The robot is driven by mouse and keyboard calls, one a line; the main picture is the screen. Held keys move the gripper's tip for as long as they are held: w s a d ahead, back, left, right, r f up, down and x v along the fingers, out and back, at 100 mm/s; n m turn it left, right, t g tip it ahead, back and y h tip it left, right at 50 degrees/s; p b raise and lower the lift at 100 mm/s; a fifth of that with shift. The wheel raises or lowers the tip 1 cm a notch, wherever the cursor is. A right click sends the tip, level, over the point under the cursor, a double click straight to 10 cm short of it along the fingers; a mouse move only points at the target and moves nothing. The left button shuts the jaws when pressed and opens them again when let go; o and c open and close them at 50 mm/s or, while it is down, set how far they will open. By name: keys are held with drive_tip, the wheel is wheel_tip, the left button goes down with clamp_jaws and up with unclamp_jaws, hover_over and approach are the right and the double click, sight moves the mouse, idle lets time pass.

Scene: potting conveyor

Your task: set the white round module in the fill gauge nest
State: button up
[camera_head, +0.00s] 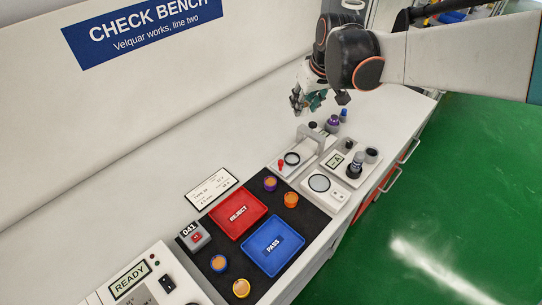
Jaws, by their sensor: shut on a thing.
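My gripper (315,101) is high at the back of the bench, beyond the instruments and apart from them. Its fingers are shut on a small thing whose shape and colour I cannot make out. I cannot pick out a white round module anywhere on the bench. A pale fixture with an arched grey bridge (309,135) has a dark-rimmed ring (292,159) and a red knob (281,165). To its right is a unit with a small display (336,160) and dark cylinders. In front lies a plate with a round pale disc (319,183). I cannot tell which holds the fill gauge nest.
A red REJECT tray (219,220) and a blue PASS tray (259,257) lie on a black mat, with several orange, purple and blue round modules around them. A purple-topped piece (332,123) and a blue one (344,114) stand behind the fixtures. The bench's left rear is clear.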

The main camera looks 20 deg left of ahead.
drive_tip(key=f+b, duration=0.1)
drive_tip(key=f, duration=0.4)
drive_tip(key=a+f+b, duration=0.1)
drive_tip(key=f+b, duration=0.1)
drive_tip(key=f, duration=0.3)
drive_tip(key=s+f+b, duration=0.1)
drive_tip(key=f+b, duration=0.1)
drive_tip(key=f, duration=0.3)
drive_tip(key=shift+a+f, duration=0.1)
drive_tip(key=shift+a, duration=0.1)
drive_tip(key=shift+f+b, duration=0.75)
drive_tip(key=shift+f, duration=1.55)
drive_tip(key=shift+s+r, duration=0.1)
drive_tip(key=shift+s+d+f+b, duration=0.1)
drive_tip(key=shift+d+f+b, duration=0.05)
drive_tip(key=shift+f+b, duration=0.2)
